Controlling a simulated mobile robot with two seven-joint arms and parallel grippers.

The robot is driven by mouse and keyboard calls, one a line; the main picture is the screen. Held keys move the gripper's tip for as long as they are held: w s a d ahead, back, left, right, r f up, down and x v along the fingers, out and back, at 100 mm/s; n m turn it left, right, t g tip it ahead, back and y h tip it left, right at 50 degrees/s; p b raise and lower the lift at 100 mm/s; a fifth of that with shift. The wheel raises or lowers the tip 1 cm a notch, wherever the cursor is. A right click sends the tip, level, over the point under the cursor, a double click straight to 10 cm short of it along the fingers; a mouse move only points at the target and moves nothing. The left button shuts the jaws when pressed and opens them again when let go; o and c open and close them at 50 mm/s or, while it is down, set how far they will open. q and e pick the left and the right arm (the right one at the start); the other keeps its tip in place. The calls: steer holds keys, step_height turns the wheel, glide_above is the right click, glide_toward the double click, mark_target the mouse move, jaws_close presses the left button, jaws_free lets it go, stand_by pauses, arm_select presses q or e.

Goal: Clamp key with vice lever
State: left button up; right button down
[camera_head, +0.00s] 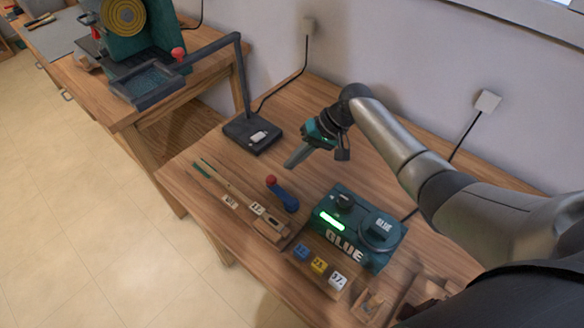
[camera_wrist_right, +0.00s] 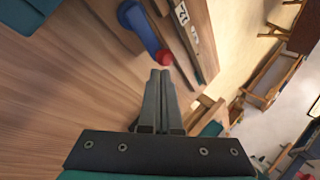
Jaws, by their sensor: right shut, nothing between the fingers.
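The vice lever (camera_head: 284,197) is blue with a red knob (camera_head: 271,180); it sits behind the wooden key holder (camera_head: 268,232). A long, thin wooden key (camera_head: 238,192) with a "12" label lies along the holder, its far end reaching left. My right gripper (camera_head: 289,165) is shut and empty, above the bench and behind the lever. In the right wrist view the shut fingers (camera_wrist_right: 160,73) point toward the red knob (camera_wrist_right: 165,58), which appears just past the tips; I cannot tell whether they touch. The blue lever (camera_wrist_right: 138,24) and key (camera_wrist_right: 187,24) show there too. My left gripper is out of view.
A teal glue machine (camera_head: 360,230) stands right of the lever. Small numbered blocks (camera_head: 319,265) sit in front of it. A second bench (camera_head: 150,110) with a machine stands farther left.

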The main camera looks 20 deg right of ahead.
steer(key=p+v, duration=0.1)
steer(key=v, duration=1)
steer(key=shift+s+a+f, duration=0.1)
steer(key=shift+a, duration=0.1)
